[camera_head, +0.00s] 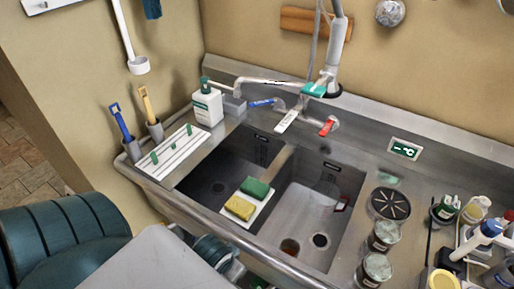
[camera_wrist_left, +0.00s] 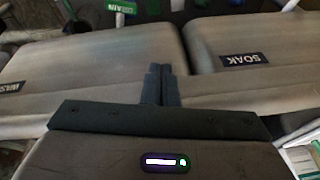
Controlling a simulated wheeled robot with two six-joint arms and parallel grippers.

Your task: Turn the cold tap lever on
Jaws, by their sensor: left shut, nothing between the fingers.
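The tap stands behind the twin-basin sink in the head view. A lever with a blue grip (camera_head: 262,103) points left from it. A lever with a red end (camera_head: 327,127) sits to the right, and a white lever (camera_head: 286,121) lies between them. My left gripper (camera_wrist_left: 160,72) shows in the left wrist view, its two dark fingers together and empty. It points at grey surfaces with a dark SOAK label (camera_wrist_left: 245,60). Neither gripper shows in the head view, so the distance to the tap is unclear.
A soap bottle (camera_head: 208,104) stands left of the tap. A green and a yellow sponge (camera_head: 240,207) lie on a board at the sink divider. Jars (camera_head: 383,237) and bottles crowd the right counter. A green MAIN sign (camera_wrist_left: 113,6) tops the wrist view.

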